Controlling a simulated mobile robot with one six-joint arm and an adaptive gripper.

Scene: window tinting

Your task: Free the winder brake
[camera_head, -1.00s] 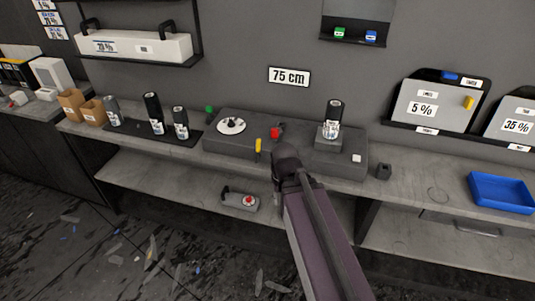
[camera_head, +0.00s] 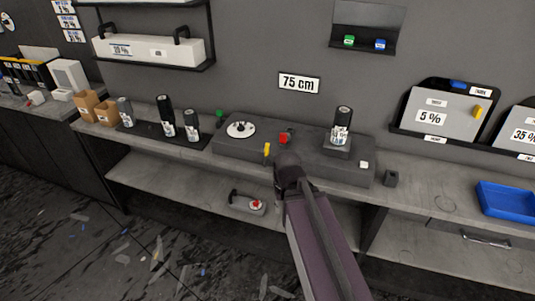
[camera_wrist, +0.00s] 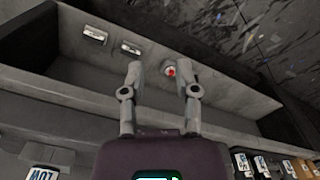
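The winder (camera_head: 310,158) is a long dark grey block on the bench. It carries a white disc (camera_head: 240,130), a short yellow lever (camera_head: 267,149), a red part (camera_head: 284,138) and a small white button (camera_head: 364,164). I cannot tell which part is the brake.
A small grey device with a red button (camera_head: 255,205) is on the lower shelf (camera_head: 160,183); its red part shows beyond the fingers in the wrist view. Dark bottles (camera_head: 167,117) stand left of the winder.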

